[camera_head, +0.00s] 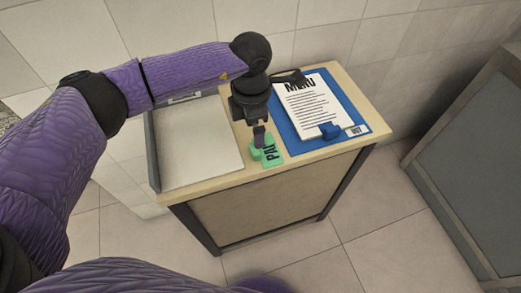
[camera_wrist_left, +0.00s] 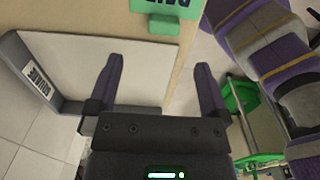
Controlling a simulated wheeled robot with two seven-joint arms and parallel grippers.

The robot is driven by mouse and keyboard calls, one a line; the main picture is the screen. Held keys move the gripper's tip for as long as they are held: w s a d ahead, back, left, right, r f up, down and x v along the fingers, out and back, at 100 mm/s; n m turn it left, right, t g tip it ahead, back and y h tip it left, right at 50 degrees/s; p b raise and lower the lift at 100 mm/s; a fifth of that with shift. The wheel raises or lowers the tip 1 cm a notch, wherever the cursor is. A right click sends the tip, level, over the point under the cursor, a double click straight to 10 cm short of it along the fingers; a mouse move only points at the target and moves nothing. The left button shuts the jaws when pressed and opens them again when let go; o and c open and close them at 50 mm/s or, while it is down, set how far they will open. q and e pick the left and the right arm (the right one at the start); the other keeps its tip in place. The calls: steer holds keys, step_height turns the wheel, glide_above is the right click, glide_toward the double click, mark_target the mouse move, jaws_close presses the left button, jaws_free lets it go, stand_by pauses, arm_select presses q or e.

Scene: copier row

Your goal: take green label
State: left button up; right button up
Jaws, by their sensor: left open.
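The green label (camera_head: 271,155) with dark letters lies flat near the front edge of the wooden cabinet top, between the white tray and the blue clipboard. The gripper hides part of its lettering in the head view. The label also shows at the top edge of the left wrist view (camera_wrist_left: 162,25), partly cut off. My left gripper (camera_head: 259,136) points down over the cabinet top, right by the label. In the left wrist view its two fingers (camera_wrist_left: 157,68) are spread with nothing between them, and the label lies beyond the tips. My right gripper is not in view.
A grey-edged tray with a white sheet (camera_head: 192,150) is left of the label. A blue clipboard (camera_head: 348,130) with a menu sheet (camera_head: 311,107) is to the right. A tiled wall is behind, and a grey cabinet (camera_head: 475,170) stands at far right.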

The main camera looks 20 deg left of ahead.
mark_target(254, 149)
arm_select(q)
steer(key=f+b, duration=0.2)
steer(key=f, duration=0.6)
steer(key=shift+s, duration=0.2)
steer(key=shift+r, duration=0.1)
steer(key=shift+c, duration=0.9)
steer(key=c, duration=1.1)
steer(key=shift+c, duration=0.2)
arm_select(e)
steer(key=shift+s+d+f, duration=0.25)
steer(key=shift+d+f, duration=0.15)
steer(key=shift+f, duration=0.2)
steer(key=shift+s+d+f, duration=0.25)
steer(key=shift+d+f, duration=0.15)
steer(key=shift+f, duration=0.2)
arm_select(q)
step_height(254, 149, up, 13)
steer(key=p, duration=0.5)
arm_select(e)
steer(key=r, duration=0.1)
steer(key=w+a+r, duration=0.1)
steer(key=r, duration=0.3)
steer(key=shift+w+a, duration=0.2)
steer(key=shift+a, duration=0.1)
